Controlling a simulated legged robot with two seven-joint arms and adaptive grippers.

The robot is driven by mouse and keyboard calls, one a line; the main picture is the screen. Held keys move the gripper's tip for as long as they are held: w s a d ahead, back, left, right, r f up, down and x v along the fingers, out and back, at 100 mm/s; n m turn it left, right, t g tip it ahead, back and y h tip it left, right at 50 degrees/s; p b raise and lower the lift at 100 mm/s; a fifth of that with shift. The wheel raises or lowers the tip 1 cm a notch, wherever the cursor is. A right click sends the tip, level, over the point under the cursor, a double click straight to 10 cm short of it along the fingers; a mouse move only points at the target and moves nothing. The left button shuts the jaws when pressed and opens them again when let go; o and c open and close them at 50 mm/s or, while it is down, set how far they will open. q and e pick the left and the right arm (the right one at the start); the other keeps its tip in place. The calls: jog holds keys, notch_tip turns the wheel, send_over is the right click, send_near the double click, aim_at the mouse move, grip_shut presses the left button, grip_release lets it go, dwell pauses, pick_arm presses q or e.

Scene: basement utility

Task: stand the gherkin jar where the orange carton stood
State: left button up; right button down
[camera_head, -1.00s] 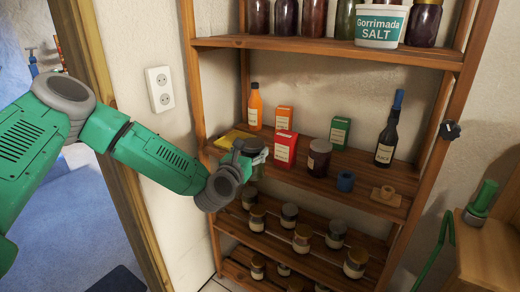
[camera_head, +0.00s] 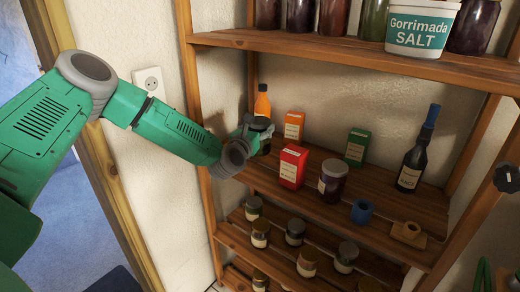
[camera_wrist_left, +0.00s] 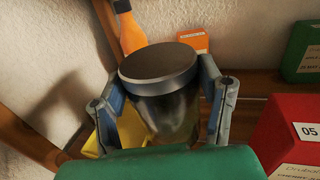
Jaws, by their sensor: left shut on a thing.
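My left gripper (camera_head: 252,138) is shut on the gherkin jar (camera_head: 264,143) at the left end of the middle shelf. In the left wrist view the jar (camera_wrist_left: 170,108) is upright, with a dark grey lid and murky greenish glass, between the fingers (camera_wrist_left: 165,105). Whether its base touches the shelf is hidden. The orange carton (camera_head: 294,126) stands at the back of this shelf, just right of the jar. It shows partly behind the jar in the left wrist view (camera_wrist_left: 194,41). My right gripper is not in view.
An orange bottle (camera_head: 262,104) stands behind the jar. A red carton (camera_head: 293,167), dark jar (camera_head: 332,181) and green carton (camera_head: 356,148) stand to the right. Something yellow (camera_wrist_left: 104,133) lies beside the held jar. The shelf's left post (camera_head: 190,100) is close to my arm.

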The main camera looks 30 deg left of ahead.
pick_arm(q)
jog(key=shift+d+f, duration=0.3)
jog(key=shift+f, duration=0.3)
jog(key=shift+w+d+f, duration=0.15)
jog(key=shift+d+f, duration=0.15)
jog(key=shift+f, duration=0.35)
jog(key=f, duration=0.3)
jog(key=shift+a, duration=0.2)
jog(key=shift+a+f, duration=0.25)
jog(key=shift+a, duration=0.1)
jog(key=o, duration=1.6)
jog(key=shift+d, duration=0.25)
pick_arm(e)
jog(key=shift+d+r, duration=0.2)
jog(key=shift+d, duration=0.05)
pick_arm(q)
jog(key=shift+d, duration=0.1)
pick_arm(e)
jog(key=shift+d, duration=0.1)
